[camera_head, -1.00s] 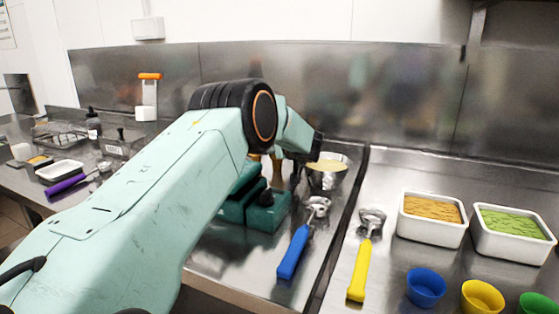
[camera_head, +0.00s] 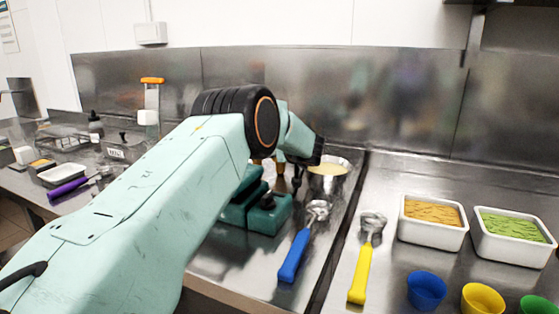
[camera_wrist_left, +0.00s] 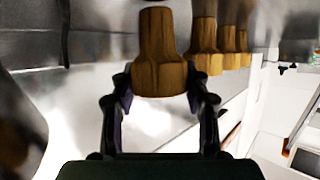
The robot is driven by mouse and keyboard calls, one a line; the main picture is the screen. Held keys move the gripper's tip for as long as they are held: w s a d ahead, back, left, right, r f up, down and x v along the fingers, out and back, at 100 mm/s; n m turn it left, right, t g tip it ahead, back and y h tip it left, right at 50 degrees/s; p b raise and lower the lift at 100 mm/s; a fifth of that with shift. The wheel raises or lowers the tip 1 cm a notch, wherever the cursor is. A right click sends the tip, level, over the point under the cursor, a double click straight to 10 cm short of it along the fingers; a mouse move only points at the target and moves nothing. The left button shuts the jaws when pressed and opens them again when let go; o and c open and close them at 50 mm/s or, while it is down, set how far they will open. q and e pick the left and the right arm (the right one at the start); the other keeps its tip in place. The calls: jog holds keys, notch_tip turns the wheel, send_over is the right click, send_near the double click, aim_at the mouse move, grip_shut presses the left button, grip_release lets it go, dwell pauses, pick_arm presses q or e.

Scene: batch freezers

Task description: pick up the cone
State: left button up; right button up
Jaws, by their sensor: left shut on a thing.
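In the left wrist view a brown cone (camera_wrist_left: 162,60) stands between the two dark fingers of my left gripper (camera_wrist_left: 160,95). The fingers are shut on its lower, wider part. Several more brown cones (camera_wrist_left: 205,45) stand in a row just behind it to the right. In the head view my left arm reaches in from the left and hides most of the gripper. A bit of brown cone (camera_head: 268,168) shows under the wrist beside the dark fingers. My right gripper is not seen.
A teal stand (camera_head: 262,214) sits below my left wrist. A metal bowl (camera_head: 327,182) with pale contents is close to its right. A blue scoop (camera_head: 294,254) and a yellow scoop (camera_head: 361,270) lie in front. White tubs (camera_head: 432,236) and coloured cups (camera_head: 426,288) are on the right.

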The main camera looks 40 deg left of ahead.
pick_arm(q)
jog(key=shift+a, duration=0.3)
jog(key=shift+a+r, duration=0.1)
jog(key=shift+r, duration=0.3)
jog(key=r, duration=0.1)
jog(key=r+p, duration=0.1)
jog(key=shift+d+r, duration=0.2)
jog(key=shift+r, duration=0.1)
jog(key=s+d, duration=0.4)
jog(key=d, duration=0.3)
jog(key=s+d+p, duration=0.1)
jog(key=s+d, duration=0.3)
jog(key=d, duration=0.4)
jog(key=shift+s+d, duration=0.3)
jog(key=shift+s, duration=0.1)
